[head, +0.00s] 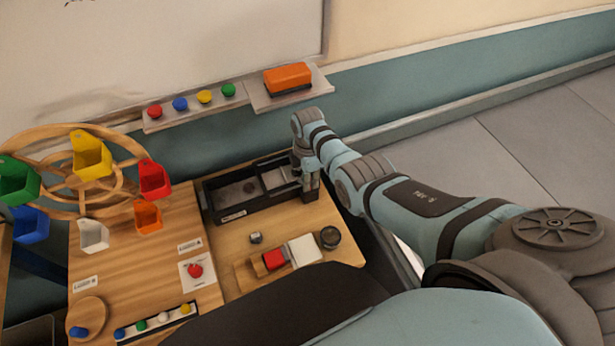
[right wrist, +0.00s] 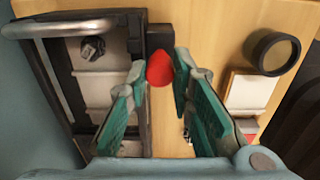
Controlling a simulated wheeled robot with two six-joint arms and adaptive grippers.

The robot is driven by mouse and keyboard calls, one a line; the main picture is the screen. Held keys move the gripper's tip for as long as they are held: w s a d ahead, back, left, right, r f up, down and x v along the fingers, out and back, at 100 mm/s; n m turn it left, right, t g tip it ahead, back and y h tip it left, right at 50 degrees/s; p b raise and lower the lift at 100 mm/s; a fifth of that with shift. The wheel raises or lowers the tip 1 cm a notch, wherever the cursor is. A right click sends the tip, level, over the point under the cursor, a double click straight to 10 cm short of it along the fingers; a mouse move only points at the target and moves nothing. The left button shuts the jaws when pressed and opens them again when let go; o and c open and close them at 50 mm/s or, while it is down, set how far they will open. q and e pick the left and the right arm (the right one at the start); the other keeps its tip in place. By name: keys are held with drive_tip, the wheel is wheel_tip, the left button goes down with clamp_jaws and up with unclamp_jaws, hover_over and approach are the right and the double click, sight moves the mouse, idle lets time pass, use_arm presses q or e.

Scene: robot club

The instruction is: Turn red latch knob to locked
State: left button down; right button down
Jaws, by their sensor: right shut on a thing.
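The red latch knob (right wrist: 160,69) shows in the right wrist view between my right gripper's fingertips, beside the wall of a black box (right wrist: 140,125). My right gripper (right wrist: 161,66) is shut on it, one finger on each side. The knob's lower part and any lock marking cannot be made out. In the head view the right gripper (head: 309,187) points down at the right end of the black box (head: 228,211), and hides the knob there. My left gripper is not in view.
On the table stand a dark round cup (head: 330,237), a white block (head: 303,250), a red block (head: 274,259) and a small grey cube (head: 256,238). Another red knob (head: 195,270) sits on a white plate. A wooden wheel (head: 60,148) with coloured bins stands left.

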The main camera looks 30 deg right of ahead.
drive_tip(key=shift+s+f, duration=0.3)
drive_tip(key=shift+s, duration=0.05)
drive_tip(key=c, duration=1.4)
unclamp_jaws()
drive_tip(key=shift+w, duration=0.1)
drive_tip(key=shift+w, duration=0.2)
drive_tip(key=shift+r, duration=0.2)
wheel_tip(320, 180, up, 12)
drive_tip(key=shift+f, duration=0.1)
